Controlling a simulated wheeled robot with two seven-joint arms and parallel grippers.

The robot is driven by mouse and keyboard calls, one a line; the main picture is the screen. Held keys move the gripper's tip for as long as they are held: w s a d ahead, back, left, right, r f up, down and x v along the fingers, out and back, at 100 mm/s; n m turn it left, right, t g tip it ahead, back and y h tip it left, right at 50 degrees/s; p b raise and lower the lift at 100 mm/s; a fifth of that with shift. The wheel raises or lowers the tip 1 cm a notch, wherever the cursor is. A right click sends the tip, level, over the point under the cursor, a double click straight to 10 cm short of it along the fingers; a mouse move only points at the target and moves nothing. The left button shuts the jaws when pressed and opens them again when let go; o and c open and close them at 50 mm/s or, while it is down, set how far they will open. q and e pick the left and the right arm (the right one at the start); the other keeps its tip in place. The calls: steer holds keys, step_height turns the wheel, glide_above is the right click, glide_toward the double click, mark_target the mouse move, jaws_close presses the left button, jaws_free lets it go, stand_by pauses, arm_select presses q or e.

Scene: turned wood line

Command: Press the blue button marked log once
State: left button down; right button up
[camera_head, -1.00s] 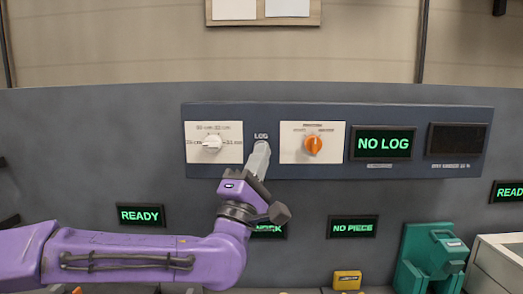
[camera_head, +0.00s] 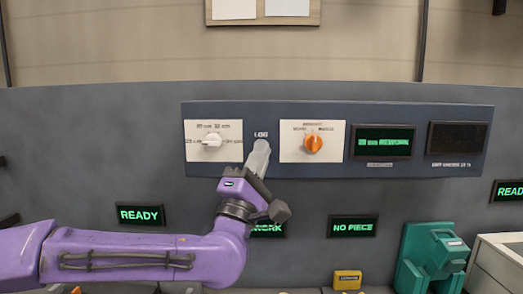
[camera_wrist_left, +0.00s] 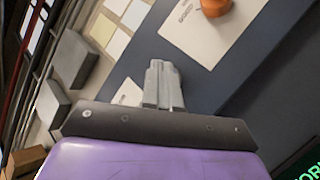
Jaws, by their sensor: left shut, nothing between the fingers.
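My left gripper (camera_head: 262,146) is shut with nothing between its fingers, and its tips lie over the panel (camera_head: 340,172) just under the word LOG. The blue button itself is hidden behind the fingers. I cannot tell whether the tips touch it. The same closed fingers show in the left wrist view (camera_wrist_left: 162,72) in front of the dark panel. The display (camera_head: 383,141) right of the orange knob shows a dim green line that seems to end in REWORK. My right gripper is not in view.
A white selector knob (camera_head: 212,141) is left of the gripper and an orange knob (camera_head: 313,144) is right of it. A dark screen (camera_head: 456,139) is at the panel's right end. Below are a READY sign (camera_head: 140,215), a NO PIECE sign (camera_head: 352,227) and a green machine (camera_head: 432,258).

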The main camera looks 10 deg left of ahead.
arm_select(q)
steer(key=shift+s+d, duration=0.1)
steer(key=shift+s, duration=0.4)
steer(key=s+b, duration=0.1)
steer(key=s, duration=0.1)
steer(key=s+d+b, duration=0.1)
steer(key=s, duration=0.2)
stand_by(0.6)
